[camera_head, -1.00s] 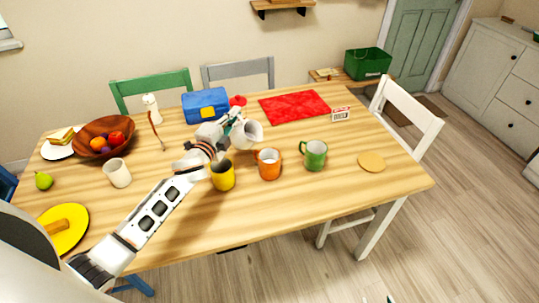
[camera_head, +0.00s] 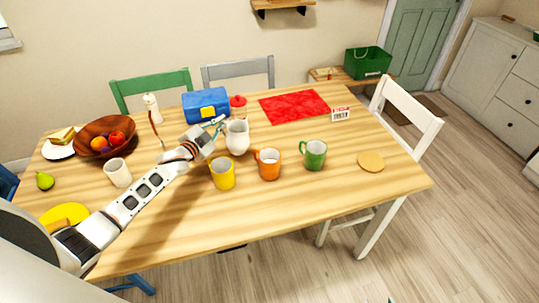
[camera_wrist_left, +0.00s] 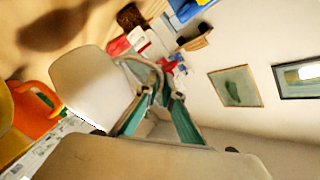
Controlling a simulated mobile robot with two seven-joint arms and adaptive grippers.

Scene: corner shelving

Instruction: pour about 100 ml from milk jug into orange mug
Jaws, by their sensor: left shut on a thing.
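The white milk jug (camera_head: 237,138) is upright, just behind and left of the orange mug (camera_head: 269,164). My left gripper (camera_head: 218,127) is shut on the jug from its left side. I cannot tell whether the jug's base touches the table. In the left wrist view the jug (camera_wrist_left: 82,86) is beside the teal fingers (camera_wrist_left: 155,100), with the orange mug (camera_wrist_left: 36,112) beyond it. The orange mug stands upright, its handle to the left; its fill level is unclear. A small teal sliver at the bottom edge of the head view may be my right gripper.
A yellow mug (camera_head: 223,174) stands close left of the orange mug, a green mug (camera_head: 313,156) to its right. A blue box (camera_head: 205,104) and red-topped jar (camera_head: 238,104) are behind the jug.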

